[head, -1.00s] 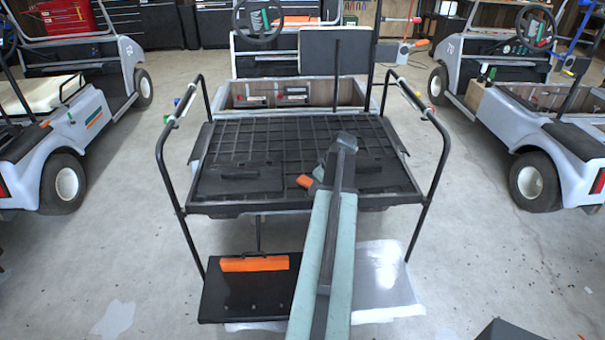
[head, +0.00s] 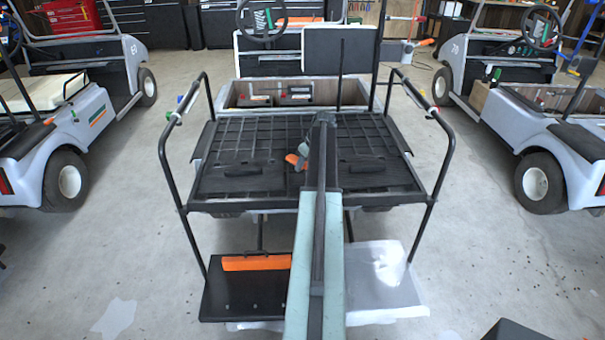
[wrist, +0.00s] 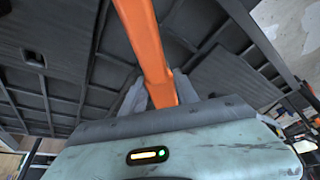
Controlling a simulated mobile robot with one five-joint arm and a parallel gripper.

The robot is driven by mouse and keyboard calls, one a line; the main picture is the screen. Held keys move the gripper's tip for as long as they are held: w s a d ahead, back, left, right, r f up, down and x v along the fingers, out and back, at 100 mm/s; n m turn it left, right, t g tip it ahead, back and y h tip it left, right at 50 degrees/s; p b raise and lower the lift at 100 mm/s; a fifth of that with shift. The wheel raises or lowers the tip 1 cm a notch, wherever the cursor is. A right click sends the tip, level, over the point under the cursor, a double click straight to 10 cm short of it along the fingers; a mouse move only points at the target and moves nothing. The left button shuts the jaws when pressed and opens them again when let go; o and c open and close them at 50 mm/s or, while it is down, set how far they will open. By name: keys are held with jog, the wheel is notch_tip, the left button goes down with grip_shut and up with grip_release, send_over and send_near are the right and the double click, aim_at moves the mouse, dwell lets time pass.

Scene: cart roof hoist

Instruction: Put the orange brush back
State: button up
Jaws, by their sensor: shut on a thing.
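An orange bar-shaped thing, apparently the orange brush (wrist: 147,45), is between the two grey fingers of my gripper (wrist: 155,92) in the wrist view. It runs up and out of the top of the picture, so its far end is hidden. In the head view my gripper (head: 303,150) is over the black grid deck of the middle cart (head: 230,145), and a short orange part of the brush (head: 292,159) shows at its left. My arm hides the rest. The gap between brush and deck cannot be judged.
A longer orange bar (head: 256,263) lies on the cart's low black step (head: 240,300). Black rails (head: 165,150) stand at both sides of the deck. An open bin (head: 340,95) is behind it. Other carts (head: 85,130) flank it, with clear floor between.

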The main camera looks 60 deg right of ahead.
aim_at(304, 170)
jog(key=shift+f+b, duration=1.65)
jog(key=shift+f, duration=0.25)
jog(key=o, duration=1.2)
jog(key=shift+r, duration=0.1)
jog(key=shift+r, duration=0.1)
jog(key=p+v, duration=1.1)
jog(key=shift+a+r, duration=0.1)
jog(key=shift+r, duration=0.25)
jog(key=shift+s+r+p, duration=0.25)
jog(key=shift+r+p, duration=0.05)
jog(key=shift+p, duration=0.15)
jog(key=shift+f, duration=0.1)
